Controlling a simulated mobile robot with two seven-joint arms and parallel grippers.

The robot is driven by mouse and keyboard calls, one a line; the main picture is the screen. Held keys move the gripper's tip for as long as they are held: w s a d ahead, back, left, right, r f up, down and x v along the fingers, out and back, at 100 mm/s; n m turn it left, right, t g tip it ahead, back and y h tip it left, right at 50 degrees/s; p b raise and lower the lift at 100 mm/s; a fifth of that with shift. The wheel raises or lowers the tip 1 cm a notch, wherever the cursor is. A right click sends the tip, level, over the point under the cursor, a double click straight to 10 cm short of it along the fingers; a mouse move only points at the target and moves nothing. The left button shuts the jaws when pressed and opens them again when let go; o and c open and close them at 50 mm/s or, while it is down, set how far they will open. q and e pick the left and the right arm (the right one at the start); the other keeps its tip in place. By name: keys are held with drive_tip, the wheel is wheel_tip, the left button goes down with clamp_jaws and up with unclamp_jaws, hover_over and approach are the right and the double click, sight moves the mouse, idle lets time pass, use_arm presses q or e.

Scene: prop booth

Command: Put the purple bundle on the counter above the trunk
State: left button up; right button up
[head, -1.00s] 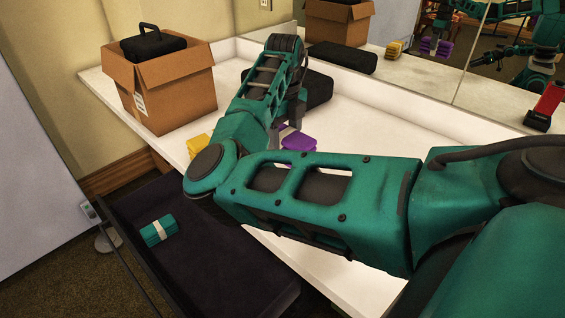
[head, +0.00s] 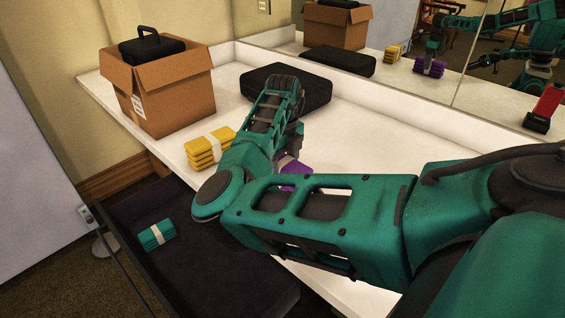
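The purple bundle (head: 296,172) is at the white counter (head: 350,115), partly hidden behind my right arm. My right gripper (head: 291,158) is at its top and shut on it, the fingertips mostly hidden. The wall mirror also shows the purple bundle (head: 429,67) under the gripper, low over or on the counter; I cannot tell if it touches. The dark open trunk (head: 215,268) stands below the counter's front edge, with a teal bundle (head: 156,234) inside at the left.
A yellow bundle stack (head: 208,150) lies near the counter's front edge, left of my arm. A black case (head: 300,88) lies behind my gripper. A cardboard box (head: 160,95) with a black case (head: 150,50) stands at the left end. A red-and-black object (head: 544,108) is at the right.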

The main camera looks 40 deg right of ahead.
sight(282, 160)
drive_tip(key=o, duration=1.2)
drive_tip(key=shift+f, duration=0.1)
drive_tip(key=shift+r, duration=0.3)
use_arm(q)
drive_tip(key=shift+s+a+r+p, duration=0.15)
drive_tip(key=shift+s+a+p, duration=0.15)
drive_tip(key=shift+a+p, duration=0.35)
use_arm(e)
wheel_tip(282, 160, up, 12)
use_arm(q)
drive_tip(key=shift+d+r, duration=0.1)
drive_tip(key=shift+d, duration=0.15)
